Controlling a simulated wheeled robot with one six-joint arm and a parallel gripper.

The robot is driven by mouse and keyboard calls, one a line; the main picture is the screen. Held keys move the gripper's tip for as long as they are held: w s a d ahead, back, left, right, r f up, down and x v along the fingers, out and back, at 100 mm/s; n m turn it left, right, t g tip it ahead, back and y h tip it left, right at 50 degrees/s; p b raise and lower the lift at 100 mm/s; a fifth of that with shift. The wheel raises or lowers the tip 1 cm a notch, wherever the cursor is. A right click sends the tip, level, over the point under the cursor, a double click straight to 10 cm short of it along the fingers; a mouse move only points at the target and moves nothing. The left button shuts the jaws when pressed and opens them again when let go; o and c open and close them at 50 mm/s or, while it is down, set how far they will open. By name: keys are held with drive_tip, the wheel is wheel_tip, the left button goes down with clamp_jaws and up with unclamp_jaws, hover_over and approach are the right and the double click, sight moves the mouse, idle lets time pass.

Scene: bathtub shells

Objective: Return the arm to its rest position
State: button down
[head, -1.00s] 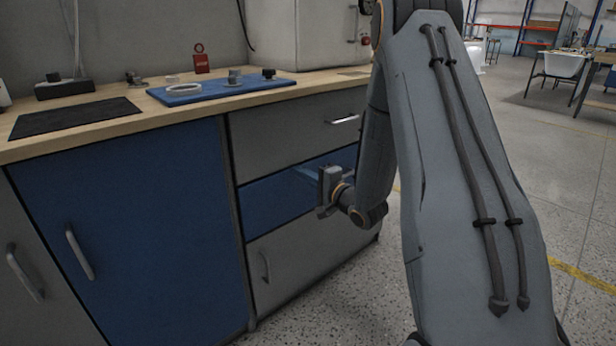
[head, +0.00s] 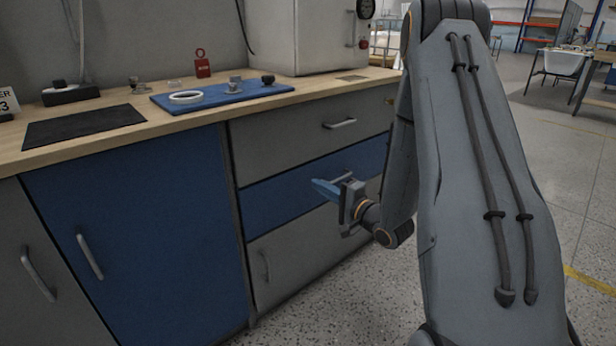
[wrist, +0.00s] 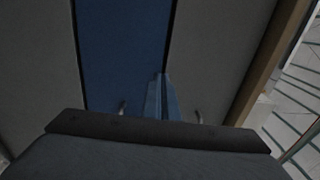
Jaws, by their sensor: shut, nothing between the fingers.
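My gripper (head: 326,188) is in front of the cabinet's drawers, at about the height of the blue middle drawer (head: 272,203). Its blue fingers are together with nothing between them, and they point left toward the drawer fronts. They also show in the wrist view (wrist: 161,98), against the blue drawer front. I cannot tell the exact gap between the fingertips and the drawer. My arm is folded down from a high elbow at the right of the head view.
The wooden worktop (head: 190,130) carries a blue mat (head: 215,98) with a white ring (head: 186,97), a black mat (head: 84,125) and a red lockout tag (head: 202,66). A grey cabinet box (head: 300,35) stands behind. Open speckled floor lies right of the drawers.

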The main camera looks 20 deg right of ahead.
drive_tip(key=v, duration=0.5)
drive_tip(key=w+a+r+n+g+h, duration=0.1)
drive_tip(key=w+a+n+g+h, duration=0.15)
drive_tip(key=a+n+g, duration=0.2)
drive_tip(key=s+a+r+n+g+h, duration=0.3)
drive_tip(key=s+a+n+g, duration=0.1)
drive_tip(key=a+n, duration=0.15)
drive_tip(key=s+a+r+n+g, duration=0.2)
drive_tip(key=s+a+g, duration=0.15)
drive_tip(key=s, duration=0.65)
drive_tip(key=s+a+r+n+g, duration=0.25)
drive_tip(key=s+a, duration=0.25)
drive_tip(key=s, duration=0.5)
drive_tip(key=s+a+r+n+g, duration=0.2)
drive_tip(key=s+a+n, duration=0.15)
drive_tip(key=s, duration=0.65)
drive_tip(key=d+r+m+p, duration=0.4)
drive_tip(key=d+r+p, duration=0.5)
drive_tip(key=p, duration=1.2)
wheel_tip(320, 180, up, 4)
drive_tip(key=shift+s+f+h+p, duration=0.2)
drive_tip(key=shift+s+h+p, duration=0.15)
drive_tip(key=shift+s, duration=0.1)
